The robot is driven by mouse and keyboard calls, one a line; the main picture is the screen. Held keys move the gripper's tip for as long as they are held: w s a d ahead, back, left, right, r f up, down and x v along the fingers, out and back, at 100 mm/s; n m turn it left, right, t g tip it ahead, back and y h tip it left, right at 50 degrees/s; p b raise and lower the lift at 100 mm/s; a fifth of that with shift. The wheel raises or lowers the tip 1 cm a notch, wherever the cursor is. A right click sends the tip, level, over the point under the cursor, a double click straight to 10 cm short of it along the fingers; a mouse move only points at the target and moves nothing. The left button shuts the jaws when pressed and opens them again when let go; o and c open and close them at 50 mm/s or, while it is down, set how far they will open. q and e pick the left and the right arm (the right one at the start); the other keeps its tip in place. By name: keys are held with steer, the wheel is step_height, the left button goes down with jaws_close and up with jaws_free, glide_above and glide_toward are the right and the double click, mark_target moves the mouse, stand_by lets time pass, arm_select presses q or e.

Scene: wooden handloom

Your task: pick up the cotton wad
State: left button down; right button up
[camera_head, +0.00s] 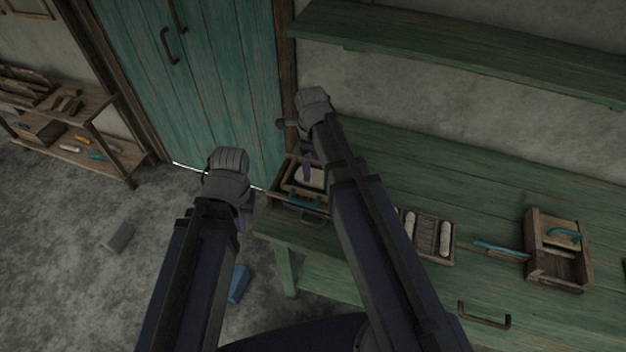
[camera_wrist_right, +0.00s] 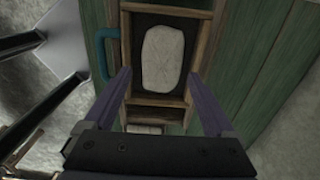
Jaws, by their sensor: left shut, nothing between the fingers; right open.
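The cotton wad (camera_wrist_right: 163,57) is a pale, rounded block lying in a dark-lined compartment of a wooden tray (camera_wrist_right: 182,14) in the right wrist view. In the head view the wad (camera_head: 312,178) shows partly in the tray at the bench's left end, with my right arm hiding some of it. My right gripper (camera_head: 306,165) is above the tray. In the right wrist view its fingers (camera_wrist_right: 165,85) are open, one on each side of the near part of the tray, with nothing between them. My left gripper (camera_head: 243,212) is shut and empty, left of the bench, over the floor.
The green bench (camera_head: 490,200) carries a box with pale rolls (camera_head: 444,238), a blue tool (camera_head: 500,249) and a wooden box (camera_head: 560,270). A blue handle (camera_wrist_right: 107,50) is beside the tray. A shelf (camera_head: 460,50) hangs above the bench.

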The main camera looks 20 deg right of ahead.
mark_target(313, 175)
steer(key=shift+w+d+f+b, duration=0.1)
steer(key=shift+d+f+b, duration=0.05)
steer(key=shift+f+b, duration=2.5)
steer(key=shift+r, duration=0.1)
steer(key=c, duration=1.2)
steer(key=shift+r, duration=0.15)
step_height(313, 175, up, 10)
steer(key=p, duration=1)
steer(key=shift+f, duration=0.2)
